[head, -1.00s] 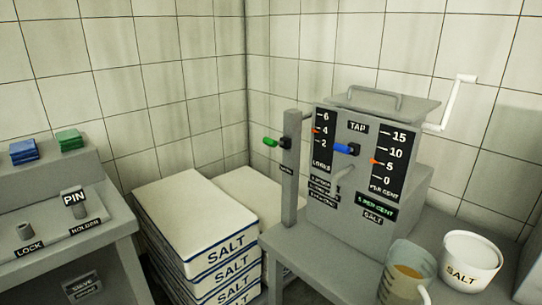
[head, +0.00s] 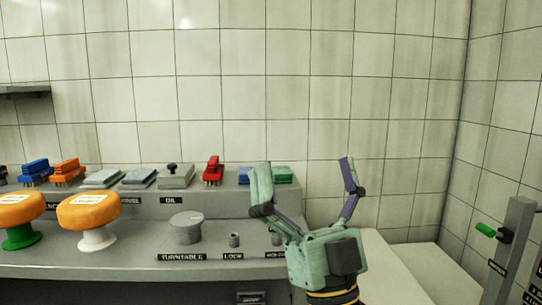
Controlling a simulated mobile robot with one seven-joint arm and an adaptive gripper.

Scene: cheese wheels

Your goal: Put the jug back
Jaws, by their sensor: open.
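The jug is not in view now. A second ago it stood on the grey bench in front of the tap machine, beside the white SALT tub, with amber liquid in it. My gripper (head: 305,180) is raised in front of the right end of the grey worktop (head: 110,257), its two fingers spread wide with nothing between them. It hides part of the worktop's right end and of the HOLDER label.
Two orange cheese wheels stand on a green stand (head: 22,238) and a white stand (head: 97,239). A turntable knob (head: 186,228) and the lock (head: 234,240) are to their right. Brushes and cloths line the back shelf. A grey post (head: 512,245) with a green handle (head: 485,230) is at right.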

